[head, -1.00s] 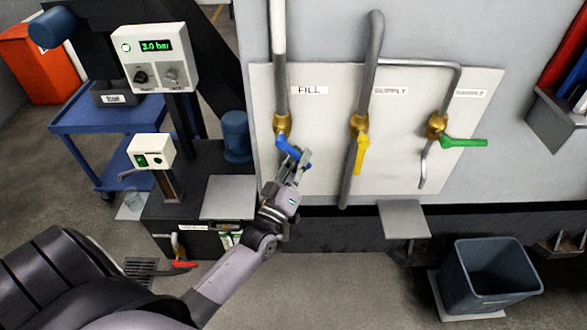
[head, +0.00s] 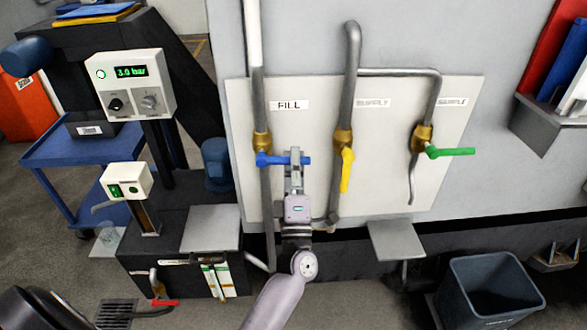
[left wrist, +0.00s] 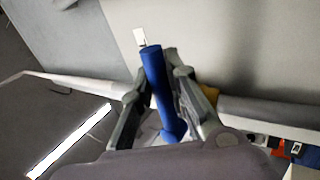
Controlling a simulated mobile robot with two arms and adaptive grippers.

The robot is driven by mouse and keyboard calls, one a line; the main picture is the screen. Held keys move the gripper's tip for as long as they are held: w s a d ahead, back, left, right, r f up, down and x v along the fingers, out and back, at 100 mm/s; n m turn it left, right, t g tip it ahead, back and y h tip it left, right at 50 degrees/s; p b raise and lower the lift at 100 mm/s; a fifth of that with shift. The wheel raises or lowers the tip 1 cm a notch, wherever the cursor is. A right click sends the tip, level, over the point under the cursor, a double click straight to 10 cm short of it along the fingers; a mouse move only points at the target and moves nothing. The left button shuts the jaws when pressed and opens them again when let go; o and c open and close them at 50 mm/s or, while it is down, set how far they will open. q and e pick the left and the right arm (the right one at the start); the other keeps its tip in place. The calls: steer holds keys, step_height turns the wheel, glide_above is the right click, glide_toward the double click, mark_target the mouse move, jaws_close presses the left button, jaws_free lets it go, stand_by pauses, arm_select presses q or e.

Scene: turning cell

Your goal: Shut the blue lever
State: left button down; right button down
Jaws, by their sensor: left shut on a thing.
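The blue lever (head: 272,159) is on the brass valve (head: 262,141) of the pipe labelled FILL. It now points right, about level, across the vertical pipe. My left gripper (head: 295,158) is shut on the lever near its free end and reaches it from below. In the left wrist view the blue lever (left wrist: 155,75) lies between the two fingers (left wrist: 160,95) of this gripper, its tip sticking out beyond them. My right gripper is not in view.
To the right on the same panel (head: 391,110) are a yellow lever (head: 346,171) pointing down and a green lever (head: 452,152) pointing right. A grey shelf (head: 396,240) and a bin (head: 490,287) stand lower right. A gauge box (head: 131,85) reads 3.0 bar at left.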

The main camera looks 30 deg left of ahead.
arm_select(q)
steer(key=shift+r+n+g+y, duration=0.2)
steer(key=shift+n+g+y, duration=0.1)
steer(key=shift+n+y, duration=0.4)
steer(key=shift+r+n, duration=0.1)
steer(key=shift+n, duration=0.2)
steer(key=c, duration=1.6)
jaws_free()
steer(key=shift+o, duration=0.2)
steer(key=v, duration=1.2)
